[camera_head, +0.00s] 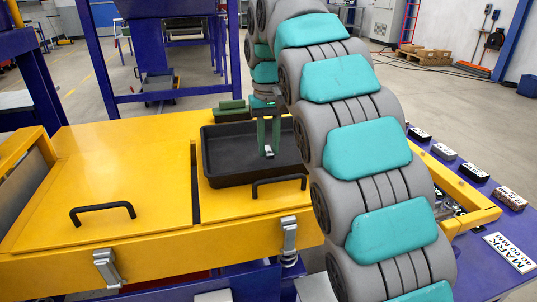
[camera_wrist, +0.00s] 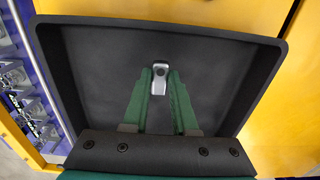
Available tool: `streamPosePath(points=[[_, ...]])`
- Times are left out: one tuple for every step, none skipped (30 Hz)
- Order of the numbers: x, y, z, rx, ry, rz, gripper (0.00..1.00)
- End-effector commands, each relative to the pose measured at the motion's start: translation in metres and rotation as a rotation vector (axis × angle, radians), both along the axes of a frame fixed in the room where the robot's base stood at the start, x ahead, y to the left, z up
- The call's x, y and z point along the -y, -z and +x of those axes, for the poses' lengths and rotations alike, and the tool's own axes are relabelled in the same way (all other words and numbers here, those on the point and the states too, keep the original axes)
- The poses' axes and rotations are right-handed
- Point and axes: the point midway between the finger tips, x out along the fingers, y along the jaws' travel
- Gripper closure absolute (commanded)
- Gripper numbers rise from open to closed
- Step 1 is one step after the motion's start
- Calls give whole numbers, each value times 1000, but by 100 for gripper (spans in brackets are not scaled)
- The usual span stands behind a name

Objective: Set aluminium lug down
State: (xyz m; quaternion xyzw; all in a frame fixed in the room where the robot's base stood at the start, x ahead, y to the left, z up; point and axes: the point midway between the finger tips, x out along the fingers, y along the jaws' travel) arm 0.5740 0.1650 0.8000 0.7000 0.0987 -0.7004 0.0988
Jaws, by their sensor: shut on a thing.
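My gripper (camera_head: 268,148) points down inside the black tray (camera_head: 225,177), with its two green fingers shut on the aluminium lug (camera_head: 268,152). In the wrist view the lug (camera_wrist: 160,76) is a small silver piece with a dark round hole, held between the fingertips (camera_wrist: 160,80). The tray (camera_wrist: 258,85) fills most of the wrist view around it, and its floor is otherwise bare there. I cannot tell whether the lug touches the tray floor. In the head view my arm hides the tray's right end.
The tray sits on a yellow machine cover (camera_head: 120,170) with black handles (camera_head: 102,212) and silver latches (camera_head: 107,268). A green block (camera_head: 233,108) lies behind the tray.

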Motion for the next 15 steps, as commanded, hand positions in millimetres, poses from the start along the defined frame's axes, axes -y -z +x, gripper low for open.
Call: streamPosePath(points=[[0,4,-1,-4,0,-1,100],[0,6,-2,-5,1,-1,100],[0,10,-2,-5,1,-1,100],[0,12,-2,-3,1,-1,100],[0,14,-1,0,1,0,100],[0,18,-1,0,1,0,100],[0,21,-2,-2,1,-1,100],[0,24,-2,-3,1,-1,100],[0,27,-2,-3,1,-1,100],[0,28,-2,-2,1,-1,100],[0,29,-1,-1,1,0,100],[0,30,-1,0,1,0,100],[0,30,-1,1,1,0,100],[0,30,-1,1,1,0,100],[0,29,-1,2,0,1,100]])
